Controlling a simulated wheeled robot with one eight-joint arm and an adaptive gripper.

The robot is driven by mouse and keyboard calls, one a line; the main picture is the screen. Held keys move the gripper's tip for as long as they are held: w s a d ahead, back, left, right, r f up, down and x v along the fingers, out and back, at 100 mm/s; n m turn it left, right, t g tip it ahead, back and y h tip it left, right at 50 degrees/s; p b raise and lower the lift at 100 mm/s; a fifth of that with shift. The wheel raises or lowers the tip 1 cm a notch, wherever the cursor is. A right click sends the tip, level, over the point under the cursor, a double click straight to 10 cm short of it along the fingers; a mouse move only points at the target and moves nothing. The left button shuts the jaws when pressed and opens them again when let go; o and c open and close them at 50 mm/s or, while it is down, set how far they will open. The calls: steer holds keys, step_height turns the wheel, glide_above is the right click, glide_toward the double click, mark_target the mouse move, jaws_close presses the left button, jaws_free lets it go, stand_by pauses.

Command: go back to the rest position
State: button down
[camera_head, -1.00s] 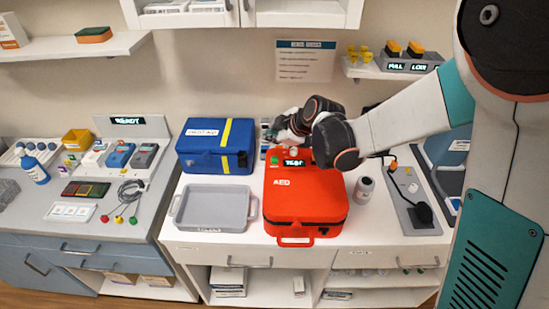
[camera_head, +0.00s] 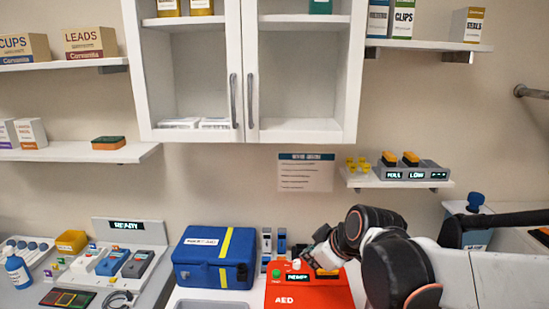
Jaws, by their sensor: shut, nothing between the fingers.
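My gripper (camera_head: 312,262) shows at the end of my arm, which comes in from the right. It is shut and empty, over or just behind the back right part of the red AED case (camera_head: 290,297). I cannot tell whether it touches the case. My dark wrist and white arm link hide the case's right side and the counter beyond it. The case has a small lit display with a green and a pale button beside it.
A blue first-aid box (camera_head: 200,272) stands left of the AED case. Small upright devices (camera_head: 275,243) stand behind, close to my gripper. A wall shelf (camera_head: 395,183) with chargers is above my arm. An open cabinet (camera_head: 300,75) hangs higher. The air in front of the wall sign is clear.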

steer(key=s+d+f+m+h+b, duration=0.1)
steer(key=s+d+m, duration=0.4)
steer(key=s, duration=0.4)
steer(key=s+d+f+m+h+b, duration=0.1)
steer(key=s+d+m, duration=0.4)
steer(key=s, duration=0.5)
steer(key=shift+s+d+f+h+b, duration=0.2)
steer(key=shift+d+f+h+b, duration=0.1)
steer(key=shift+d+h+b, duration=0.4)
steer(key=shift+a, duration=0.2)
stand_by(0.9)
